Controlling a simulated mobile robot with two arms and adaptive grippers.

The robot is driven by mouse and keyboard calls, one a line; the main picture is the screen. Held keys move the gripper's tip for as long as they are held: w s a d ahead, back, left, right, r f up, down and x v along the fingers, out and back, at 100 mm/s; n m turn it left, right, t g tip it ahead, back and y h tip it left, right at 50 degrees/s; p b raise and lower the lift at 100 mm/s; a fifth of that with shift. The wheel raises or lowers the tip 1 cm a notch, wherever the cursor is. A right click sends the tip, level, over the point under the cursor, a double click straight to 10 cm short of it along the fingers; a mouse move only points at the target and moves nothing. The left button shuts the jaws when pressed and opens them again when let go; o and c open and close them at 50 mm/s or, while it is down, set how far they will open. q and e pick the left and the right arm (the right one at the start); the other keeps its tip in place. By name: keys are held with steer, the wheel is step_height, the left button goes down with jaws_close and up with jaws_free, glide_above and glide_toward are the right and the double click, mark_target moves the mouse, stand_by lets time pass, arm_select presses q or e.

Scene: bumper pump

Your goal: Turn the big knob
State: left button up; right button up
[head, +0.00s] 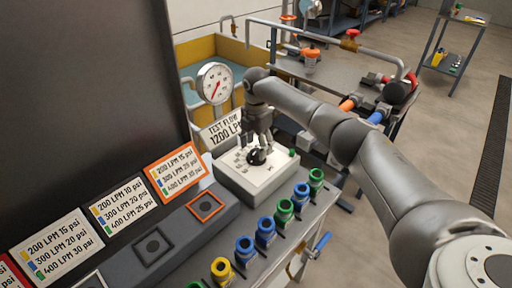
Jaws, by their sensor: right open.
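The big knob (257,157) is black and sits on top of a white control box (262,184) with markings around the knob. My right gripper (257,148) points down over the knob, with its fingertips close around it. The fingers partly hide the knob, and I cannot tell whether they touch it. The right gripper is open. My left gripper is not in view.
A round gauge (214,83) and a "TEST FLOW 1200 LPM" sign (222,129) stand behind the box. Several coloured fittings (266,226) line the bench's front edge. A dark panel (80,90) rises at left. A pipe-laden table (335,75) stands behind my right arm.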

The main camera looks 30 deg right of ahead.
steer(key=shift+s+f, duration=0.15)
steer(key=shift+f, duration=0.65)
steer(key=shift+c, duration=0.2)
steer(key=c, duration=1)
